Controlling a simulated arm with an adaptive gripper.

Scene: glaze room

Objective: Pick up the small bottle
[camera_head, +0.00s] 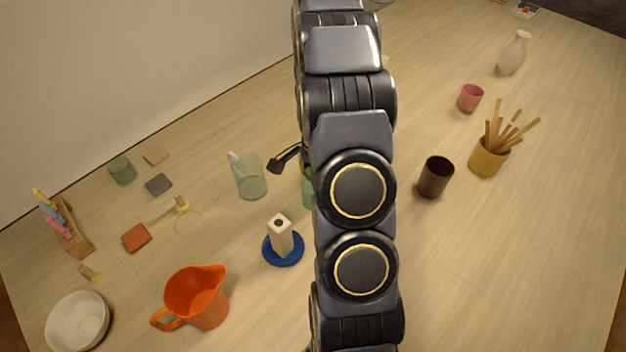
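My gripper (286,160) is mostly hidden behind my own arm; one dark finger sticks out to the left. A green object (308,194), perhaps the small bottle, shows as a thin strip just below that finger, at the arm's left edge. A yellow-green bit (307,169) shows above it, by the gripper. I cannot tell whether the gripper touches either. A cream block-shaped piece with a dark round hole on top (281,240), possibly a bottle too, stands upright on a blue saucer (283,262), apart from the gripper.
A clear glass (251,180) stands close left of the gripper. An orange jug (197,298) and white bowl (77,322) are front left. A dark cup (435,178), yellow pot of sticks (488,160), pink cup (470,98) and pale vase (514,54) stand right. The front right is clear.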

